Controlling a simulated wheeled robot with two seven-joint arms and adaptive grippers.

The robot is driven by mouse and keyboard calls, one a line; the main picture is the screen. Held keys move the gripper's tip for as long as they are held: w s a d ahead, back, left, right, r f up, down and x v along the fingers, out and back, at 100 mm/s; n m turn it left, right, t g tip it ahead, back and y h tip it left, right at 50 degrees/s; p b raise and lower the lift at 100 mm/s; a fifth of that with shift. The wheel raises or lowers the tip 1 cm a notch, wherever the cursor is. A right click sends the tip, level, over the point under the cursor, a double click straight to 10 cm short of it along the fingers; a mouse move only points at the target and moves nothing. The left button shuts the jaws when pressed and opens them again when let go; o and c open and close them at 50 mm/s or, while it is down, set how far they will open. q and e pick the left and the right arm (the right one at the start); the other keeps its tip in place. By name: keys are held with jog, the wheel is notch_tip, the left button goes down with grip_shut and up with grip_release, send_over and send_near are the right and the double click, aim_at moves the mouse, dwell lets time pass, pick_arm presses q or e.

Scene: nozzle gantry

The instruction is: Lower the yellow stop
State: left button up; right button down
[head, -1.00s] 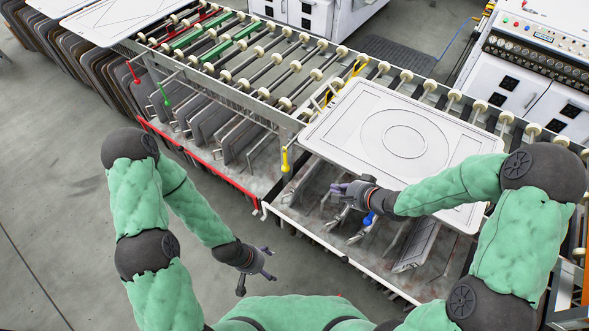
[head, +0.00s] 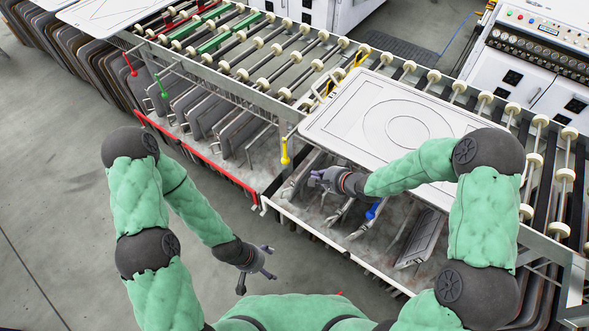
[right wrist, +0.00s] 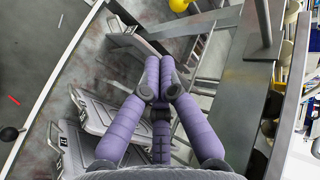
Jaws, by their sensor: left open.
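The yellow stop (head: 285,152) is a small upright handle on the near rail of the roller gantry, left of the large white board. Its yellow end also shows at the top edge of the right wrist view (right wrist: 180,4). My right gripper (head: 314,179) is a little right of and nearer than the yellow stop, apart from it. Its purple fingers come together in the right wrist view (right wrist: 159,82), with nothing seen between them. My left gripper (head: 268,262) is open and empty over the floor, far from the stop.
A white board (head: 340,115) with a circle lies on the rollers. A red stop (head: 131,70) and a green stop (head: 163,92) stand farther left; a blue handle (head: 373,211) is below the board. Grey plates hang underneath. The floor (head: 70,190) at left is clear.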

jog(key=w+r+b+x, duration=0.1)
jog(key=b+x, duration=0.3)
jog(key=x, duration=0.8)
jog(key=shift+a, duration=0.6)
jog(key=shift+w+a, duration=0.1)
jog(key=shift+w, duration=0.05)
